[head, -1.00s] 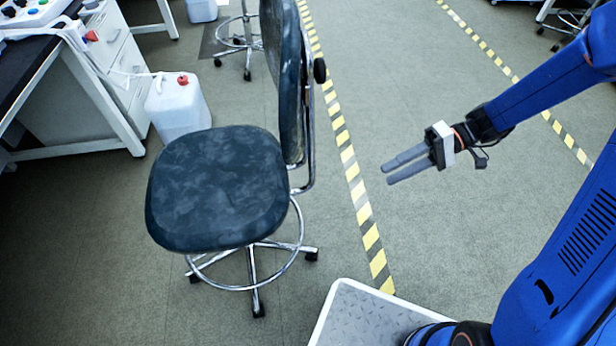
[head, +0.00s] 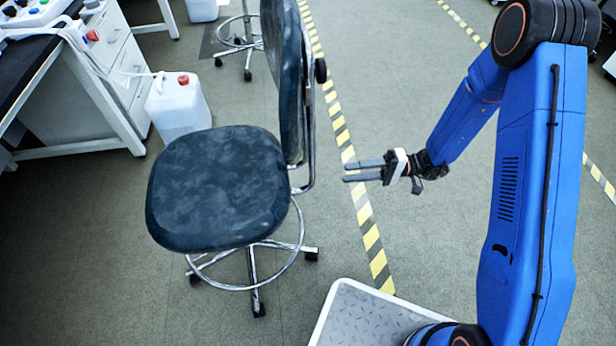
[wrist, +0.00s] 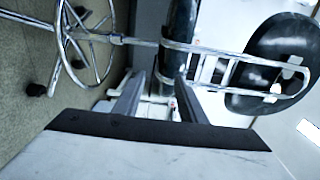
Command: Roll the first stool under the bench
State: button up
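The nearest stool (head: 215,190) has a dark blue mottled seat, a tall backrest on its right side and a chrome foot ring on castors. It stands upright on the floor, right of the bench (head: 112,108). My gripper (head: 347,171) is open and empty, to the right of the backrest and apart from it, with its fingers pointing left toward the stool. In the wrist view my gripper (wrist: 155,97) shows two spread fingers. Beyond them are the stool's seat edge (wrist: 180,35), chrome backrest frame, backrest and foot ring, seen turned sideways.
A white jug (head: 178,108) with a red cap stands on the floor by the bench's leg, behind and left of the stool. Another stool's base (head: 240,42) stands farther back. Yellow-black floor tape (head: 362,205) runs right of the stool.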

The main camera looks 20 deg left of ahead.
jog(key=x, duration=1.5)
jog(key=shift+s+r, duration=0.1)
jog(key=shift+s, duration=0.05)
grip_shut()
dwell(0.9)
